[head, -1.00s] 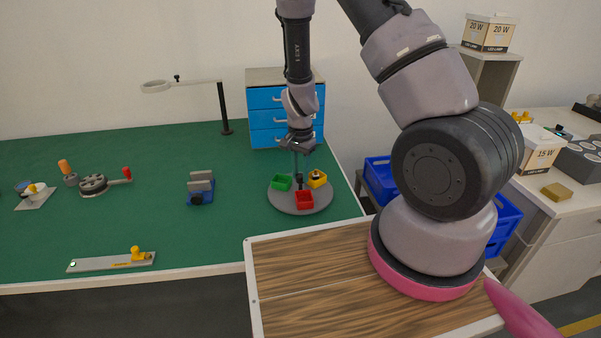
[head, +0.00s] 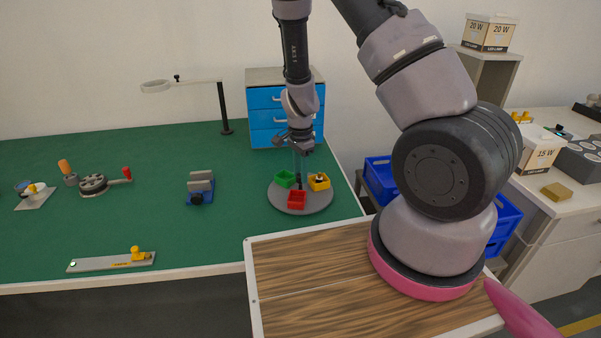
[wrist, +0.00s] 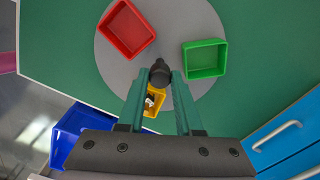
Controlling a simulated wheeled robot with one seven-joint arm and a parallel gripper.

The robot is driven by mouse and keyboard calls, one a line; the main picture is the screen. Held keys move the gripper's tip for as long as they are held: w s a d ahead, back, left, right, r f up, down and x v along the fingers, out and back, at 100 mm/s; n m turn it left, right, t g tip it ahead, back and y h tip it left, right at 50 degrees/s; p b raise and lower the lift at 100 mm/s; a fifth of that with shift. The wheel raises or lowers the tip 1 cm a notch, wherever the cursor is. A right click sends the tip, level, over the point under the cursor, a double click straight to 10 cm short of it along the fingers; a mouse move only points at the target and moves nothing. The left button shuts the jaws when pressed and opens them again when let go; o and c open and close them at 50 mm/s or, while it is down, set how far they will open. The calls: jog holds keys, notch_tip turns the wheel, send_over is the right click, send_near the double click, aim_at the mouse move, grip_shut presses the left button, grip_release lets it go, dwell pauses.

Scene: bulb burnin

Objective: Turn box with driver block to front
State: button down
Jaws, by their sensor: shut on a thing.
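A round grey turntable (head: 284,203) stands on the green bench and carries three open boxes. The red box (head: 297,200) is at the front, the green box (head: 285,178) at the back left, and the yellow box (head: 318,183) at the right. The yellow box holds a small dark-and-light item, probably the driver block (head: 319,178). My gripper (head: 300,177) points down at the turntable's middle. In the wrist view its teal fingers are shut on the black centre knob (wrist: 160,72). The yellow box (wrist: 153,102) is partly hidden between the fingers there.
A blue drawer cabinet (head: 268,118) stands behind the turntable, beside a lamp stand (head: 224,110). A blue-and-grey fixture (head: 200,187) is to the left. Blue crates (head: 381,180) are right of the bench. The bench between fixture and turntable is clear.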

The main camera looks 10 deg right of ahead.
jog(key=shift+m, duration=10.1)
jog(key=c, duration=0.6)
grip_release()
jog(key=shift+r, duration=0.15)
